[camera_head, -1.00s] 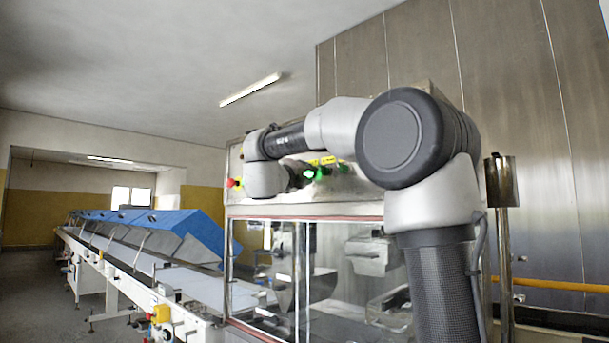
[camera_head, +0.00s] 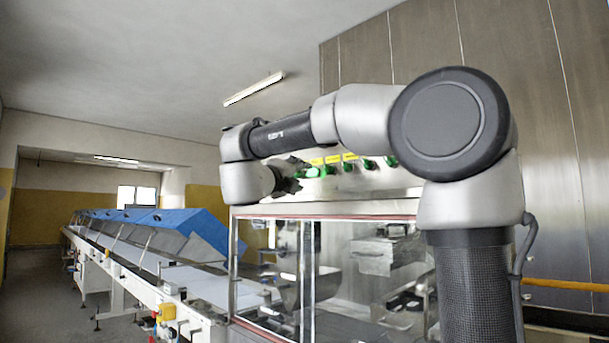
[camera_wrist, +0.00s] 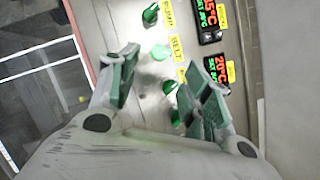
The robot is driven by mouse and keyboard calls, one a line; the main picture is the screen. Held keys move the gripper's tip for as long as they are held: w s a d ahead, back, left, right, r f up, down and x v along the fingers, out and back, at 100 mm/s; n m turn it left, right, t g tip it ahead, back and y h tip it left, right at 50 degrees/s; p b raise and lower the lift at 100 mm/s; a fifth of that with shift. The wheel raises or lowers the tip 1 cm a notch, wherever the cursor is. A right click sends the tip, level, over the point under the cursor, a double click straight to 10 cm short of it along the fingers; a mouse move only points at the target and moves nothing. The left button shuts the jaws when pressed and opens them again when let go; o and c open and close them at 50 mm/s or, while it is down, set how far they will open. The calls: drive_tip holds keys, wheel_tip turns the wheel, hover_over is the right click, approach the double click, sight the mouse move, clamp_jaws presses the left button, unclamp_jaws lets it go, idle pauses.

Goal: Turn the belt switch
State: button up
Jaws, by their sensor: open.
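The belt switch (camera_wrist: 160,53) is a bright green knob on the steel panel, beside a yellow label reading BELT (camera_wrist: 177,48) in the wrist view. My gripper (camera_wrist: 160,64) is open, with its green-padded fingers spread on either side of the switch's lower area in the picture. I see no finger touching the switch, and the depth gap is unclear. In the head view, my gripper (camera_head: 291,178) is at the left end of the row of green knobs, partly hidden by my wrist. I cannot tell there which knob is the belt switch.
Another green knob (camera_wrist: 150,15) and a darker one (camera_wrist: 171,88) flank the switch closely. Red-digit displays (camera_wrist: 219,72) sit beside them. Below the panel is a glazed cabinet (camera_head: 345,270). A conveyor (camera_head: 150,285) with blue covers runs off to the left.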

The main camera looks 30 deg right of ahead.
drive_tip(key=v, duration=0.3)
idle(0.5)
